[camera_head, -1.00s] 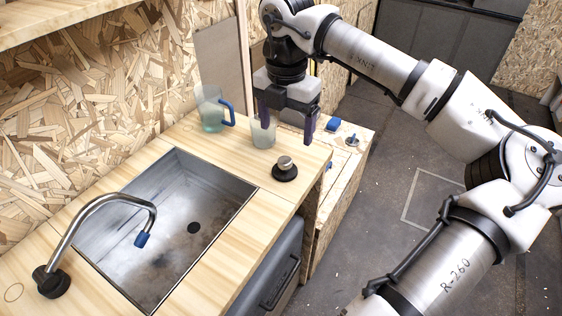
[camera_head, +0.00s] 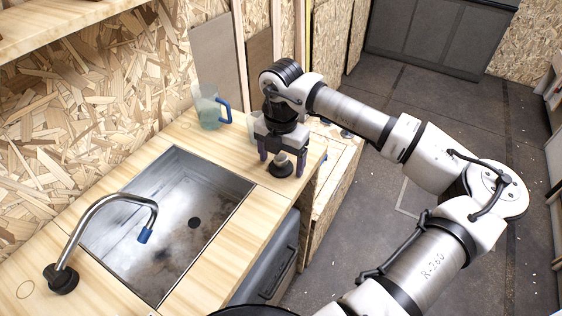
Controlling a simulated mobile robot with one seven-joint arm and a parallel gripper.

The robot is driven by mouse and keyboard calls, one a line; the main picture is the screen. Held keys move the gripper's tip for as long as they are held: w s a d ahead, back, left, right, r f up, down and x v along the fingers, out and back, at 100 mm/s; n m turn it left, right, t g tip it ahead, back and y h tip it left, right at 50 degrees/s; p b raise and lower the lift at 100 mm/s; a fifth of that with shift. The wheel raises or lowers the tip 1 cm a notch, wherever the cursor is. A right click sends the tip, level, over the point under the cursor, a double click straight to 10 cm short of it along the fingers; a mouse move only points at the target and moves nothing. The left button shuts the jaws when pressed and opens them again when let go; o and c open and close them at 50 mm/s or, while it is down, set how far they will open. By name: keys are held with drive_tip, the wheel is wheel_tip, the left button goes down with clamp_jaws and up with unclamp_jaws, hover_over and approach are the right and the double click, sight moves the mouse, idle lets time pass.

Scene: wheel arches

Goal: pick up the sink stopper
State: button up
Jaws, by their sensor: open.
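The sink stopper (camera_head: 281,168) stands upright on the wooden counter, right of the sink. It has a wide black base and a pale metal knob on top. My gripper (camera_head: 281,160) points down over it, open, with one dark purple finger to the left of the knob and one to the right. The fingertips are near the height of the knob; I cannot tell whether they touch it. The gripper body hides the space just above the knob.
A metal sink (camera_head: 165,225) with a curved faucet (camera_head: 97,215) fills the counter's left part. A clear pitcher with a blue handle (camera_head: 209,108) stands behind my gripper, to the left. The counter's right edge is close by.

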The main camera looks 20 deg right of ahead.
drive_tip(key=c, duration=1.1)
drive_tip(key=shift+r, duration=0.1)
